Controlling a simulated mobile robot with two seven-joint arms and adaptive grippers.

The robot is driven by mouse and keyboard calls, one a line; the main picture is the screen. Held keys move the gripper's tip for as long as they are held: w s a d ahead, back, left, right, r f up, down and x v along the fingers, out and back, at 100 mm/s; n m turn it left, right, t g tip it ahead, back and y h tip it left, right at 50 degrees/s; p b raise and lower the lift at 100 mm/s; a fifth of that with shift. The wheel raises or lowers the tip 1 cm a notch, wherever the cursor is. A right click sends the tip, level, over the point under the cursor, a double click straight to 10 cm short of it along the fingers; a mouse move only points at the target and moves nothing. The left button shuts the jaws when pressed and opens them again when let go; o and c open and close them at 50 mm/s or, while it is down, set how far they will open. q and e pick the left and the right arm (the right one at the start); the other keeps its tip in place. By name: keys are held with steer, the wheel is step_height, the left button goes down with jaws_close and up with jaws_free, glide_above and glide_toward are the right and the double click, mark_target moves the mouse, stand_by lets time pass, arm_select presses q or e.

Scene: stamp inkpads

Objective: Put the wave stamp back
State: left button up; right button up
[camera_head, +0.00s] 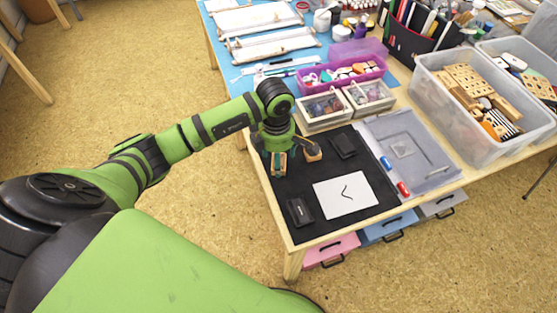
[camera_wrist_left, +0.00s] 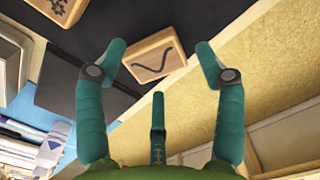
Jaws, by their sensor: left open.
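The wave stamp (camera_wrist_left: 154,62) is a wooden block with a black wave line on its top face, on the black mat (camera_head: 283,186) by the table edge. It also shows in the head view (camera_head: 279,166), partly covered by my gripper. My left gripper (camera_wrist_left: 160,52) is open above the stamp, its fingertips on either side of it; I see no clear contact. In the head view my left gripper (camera_head: 279,149) is at the mat's far left. A second wooden stamp (camera_wrist_left: 60,9) with a gear-like mark is nearby, also in the head view (camera_head: 313,153). My right gripper is not in view.
White paper (camera_head: 345,196) with a dark mark lies on the mat, between black inkpads (camera_head: 342,145) and (camera_head: 299,212). White-framed boxes (camera_head: 323,110) stand behind the gripper. A clear case (camera_head: 415,150) and red and blue markers (camera_head: 403,188) lie to the right.

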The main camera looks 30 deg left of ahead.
arm_select(q)
step_height(320, 180, up, 10)
steer(key=b, duration=0.2)
steer(key=shift+a, duration=0.2)
